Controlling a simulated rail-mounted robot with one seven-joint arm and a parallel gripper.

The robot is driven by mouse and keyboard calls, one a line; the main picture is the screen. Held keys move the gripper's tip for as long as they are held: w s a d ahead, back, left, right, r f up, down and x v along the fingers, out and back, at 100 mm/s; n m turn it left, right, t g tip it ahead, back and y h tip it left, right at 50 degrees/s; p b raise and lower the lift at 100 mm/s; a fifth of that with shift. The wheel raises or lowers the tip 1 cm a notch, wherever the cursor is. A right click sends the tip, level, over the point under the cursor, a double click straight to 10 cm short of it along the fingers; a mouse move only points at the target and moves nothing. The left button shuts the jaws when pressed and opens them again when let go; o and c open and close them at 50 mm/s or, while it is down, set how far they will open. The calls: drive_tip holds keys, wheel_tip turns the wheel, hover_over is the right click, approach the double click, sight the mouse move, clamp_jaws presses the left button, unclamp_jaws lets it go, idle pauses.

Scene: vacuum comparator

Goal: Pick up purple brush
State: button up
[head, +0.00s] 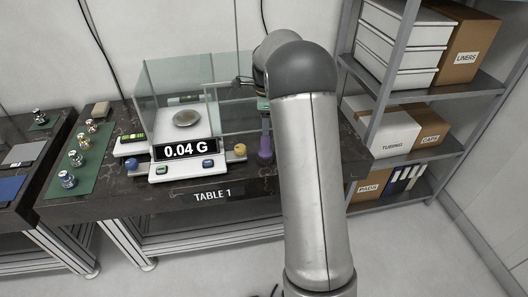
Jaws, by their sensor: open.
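The purple brush (265,149) stands roughly upright on the dark table top, just right of the balance, with a wider purple lower part. My gripper (264,106) is above the brush, pointing down, and is mostly hidden by my own arm in front. It is open. From this view I cannot tell whether its fingers are around the brush's upper end or only above it.
Several small metal weights lie on a green mat (58,186) at left. A shelf rack (392,80) with boxes stands at right.

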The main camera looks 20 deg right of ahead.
sight(266, 142)
wheel_tip(266, 142, down, 9)
drive_tip(key=shift+f+p, duration=0.2)
drive_tip(key=shift+p, duration=0.45)
clamp_jaws()
drive_tip(key=shift+r, duration=0.1)
